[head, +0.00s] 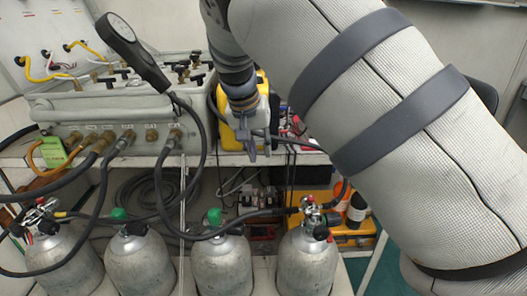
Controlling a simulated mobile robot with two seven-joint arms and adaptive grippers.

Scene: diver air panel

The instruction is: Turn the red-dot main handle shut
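The grey air panel case (120,110) stands on the shelf at the left, with several black handles and brass fittings along its top (115,78). I cannot make out a red dot on any of these handles, so I cannot tell which one is the main handle. My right gripper (246,152) points down in front of the yellow case (262,92), to the right of the panel and apart from its handles. Its fingers are small and dark, and whether they are open or shut is unclear. My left gripper is not in view.
Several grey cylinders (222,265) stand below the shelf, some with green knobs. Black hoses (205,130) loop across the front. An orange case (345,232) sits low at the right.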

